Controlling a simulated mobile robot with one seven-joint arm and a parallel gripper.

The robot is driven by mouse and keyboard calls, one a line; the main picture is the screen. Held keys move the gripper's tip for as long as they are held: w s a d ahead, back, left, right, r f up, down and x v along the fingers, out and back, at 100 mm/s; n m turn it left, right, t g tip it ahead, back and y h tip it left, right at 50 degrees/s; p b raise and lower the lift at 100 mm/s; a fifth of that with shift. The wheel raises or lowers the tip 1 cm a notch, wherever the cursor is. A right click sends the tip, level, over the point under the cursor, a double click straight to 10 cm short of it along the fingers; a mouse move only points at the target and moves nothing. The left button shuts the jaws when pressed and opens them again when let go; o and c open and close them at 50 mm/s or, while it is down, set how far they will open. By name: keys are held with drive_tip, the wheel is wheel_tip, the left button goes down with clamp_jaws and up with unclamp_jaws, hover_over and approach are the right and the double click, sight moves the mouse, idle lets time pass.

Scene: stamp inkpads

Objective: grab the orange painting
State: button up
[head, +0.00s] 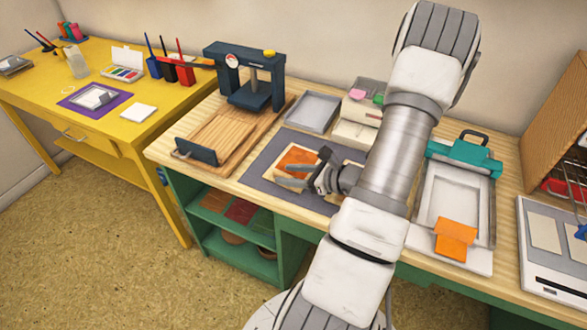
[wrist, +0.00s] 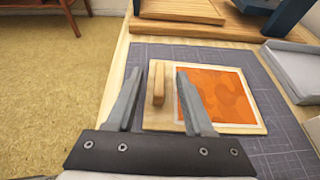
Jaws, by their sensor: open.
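The orange painting (wrist: 217,95) is a mottled orange panel in a pale wooden frame or board with a wooden bar (wrist: 158,83) on its left side in the wrist view. It lies flat on a dark grid mat (wrist: 288,140). In the head view the orange painting (head: 297,158) is partly hidden by my gripper (head: 281,175). My gripper (wrist: 155,78) is open and empty. In the wrist view the bar appears between its fingers, and the right finger overlaps the panel's left edge. I cannot tell whether the fingers touch anything.
Other orange sheets (head: 456,238) lie on a white tray at the right. A dark blue press (head: 247,75) and wooden board (head: 222,135) stand left of the mat. A grey tray (head: 311,112) is behind it. A yellow table (head: 45,85) stands at the far left.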

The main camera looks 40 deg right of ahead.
drive_tip(key=shift+x, duration=1.05)
clamp_jaws()
